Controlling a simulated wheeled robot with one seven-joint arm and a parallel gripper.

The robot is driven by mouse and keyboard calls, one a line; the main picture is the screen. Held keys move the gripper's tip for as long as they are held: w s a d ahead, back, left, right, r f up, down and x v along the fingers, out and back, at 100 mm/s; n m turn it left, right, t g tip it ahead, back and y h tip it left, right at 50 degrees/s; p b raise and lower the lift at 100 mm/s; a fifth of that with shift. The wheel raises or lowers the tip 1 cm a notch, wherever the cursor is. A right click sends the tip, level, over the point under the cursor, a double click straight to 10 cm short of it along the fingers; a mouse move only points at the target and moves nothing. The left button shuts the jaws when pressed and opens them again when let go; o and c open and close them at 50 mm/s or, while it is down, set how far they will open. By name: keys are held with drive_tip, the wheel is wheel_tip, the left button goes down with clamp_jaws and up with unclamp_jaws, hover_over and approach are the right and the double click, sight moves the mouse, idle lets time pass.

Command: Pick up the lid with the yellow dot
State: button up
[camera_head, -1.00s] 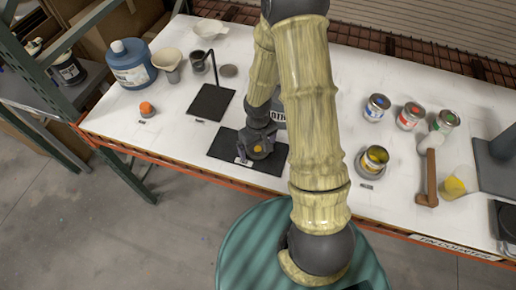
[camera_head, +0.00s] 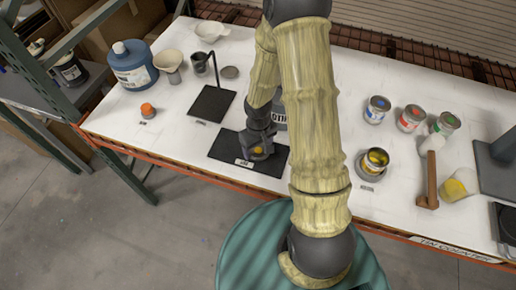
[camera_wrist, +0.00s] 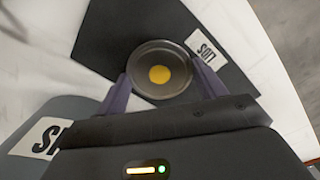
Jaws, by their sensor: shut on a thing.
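The lid with the yellow dot (camera_wrist: 160,75) is a round grey metal disc with a raised rim. In the wrist view it lies between the two fingers of my gripper (camera_wrist: 162,85), which are shut on its sides. In the head view the lid (camera_head: 258,152) shows below my gripper (camera_head: 259,146), over the black mat (camera_head: 228,146) with a white label. The lid seems to be a little above the mat, but the exact gap cannot be told. My arm hides part of the table behind it.
An open can with yellow inside (camera_head: 375,161) stands on a round base to the right. Cans with blue (camera_head: 377,109), red (camera_head: 410,117) and green (camera_head: 445,124) tops stand behind it. A mallet (camera_head: 431,180) lies further right. A second black mat (camera_head: 211,103) is at the back left.

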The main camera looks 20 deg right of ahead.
sight(258, 150)
wheel_tip(258, 150, up, 10)
idle(0.4)
drive_tip(key=shift+w+f, duration=0.1)
drive_tip(key=shift+f, duration=0.05)
idle(0.3)
